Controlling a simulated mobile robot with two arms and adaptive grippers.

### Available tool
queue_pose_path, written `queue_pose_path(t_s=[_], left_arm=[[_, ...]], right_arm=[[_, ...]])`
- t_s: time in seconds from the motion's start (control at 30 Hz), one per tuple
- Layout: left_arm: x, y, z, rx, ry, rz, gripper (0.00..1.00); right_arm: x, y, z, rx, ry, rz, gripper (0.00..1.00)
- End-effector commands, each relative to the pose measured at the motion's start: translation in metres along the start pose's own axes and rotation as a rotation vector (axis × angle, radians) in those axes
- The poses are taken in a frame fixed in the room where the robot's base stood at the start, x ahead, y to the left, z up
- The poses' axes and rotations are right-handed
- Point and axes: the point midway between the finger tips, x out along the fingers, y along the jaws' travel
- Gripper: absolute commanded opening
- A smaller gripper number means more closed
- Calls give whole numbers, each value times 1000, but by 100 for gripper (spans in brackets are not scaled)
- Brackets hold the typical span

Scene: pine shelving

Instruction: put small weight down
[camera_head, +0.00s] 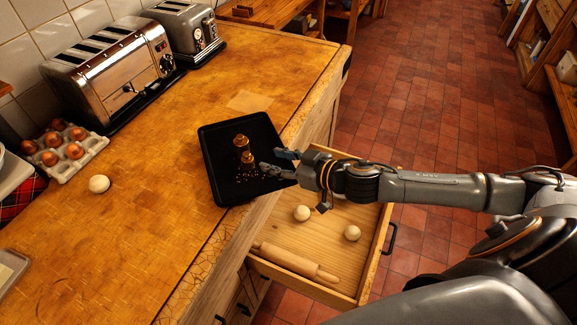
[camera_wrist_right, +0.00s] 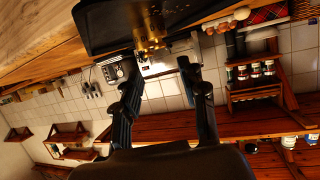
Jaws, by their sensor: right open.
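A black tray (camera_head: 222,183) lies on the wooden counter by its front edge. Two brass weights stand close together on it: a back one (camera_head: 240,142) and a front one (camera_head: 247,159), which looks a little smaller. Small brownish bits (camera_head: 270,171) lie beside them. My right gripper (camera_head: 275,160) is open over the tray's right side, its fingers pointing at the weights, with a gap to them. In the right wrist view the brass weights (camera_wrist_right: 150,36) show beyond the open right gripper (camera_wrist_right: 160,65), by the dark tray (camera_wrist_right: 100,25). My left gripper is not in view.
An open drawer (camera_head: 325,270) below my right forearm holds two pale balls and a rolling pin (camera_head: 290,262). Another pale ball (camera_head: 99,184), an egg carton (camera_head: 90,150) and toasters (camera_head: 115,75) are on the counter. Bare counter lies left of the tray.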

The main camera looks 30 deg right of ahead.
Motion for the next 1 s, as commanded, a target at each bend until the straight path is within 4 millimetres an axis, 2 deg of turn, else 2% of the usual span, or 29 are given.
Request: queue_pose_path(t_s=[0.1,0.33,1.0], left_arm=[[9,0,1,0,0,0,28],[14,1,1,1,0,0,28],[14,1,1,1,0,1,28]], right_arm=[[-18,0,4,-1,-3,0,42],[-36,0,1,-1,0,-1,42],[-39,-1,-1,0,1,-2,42]])
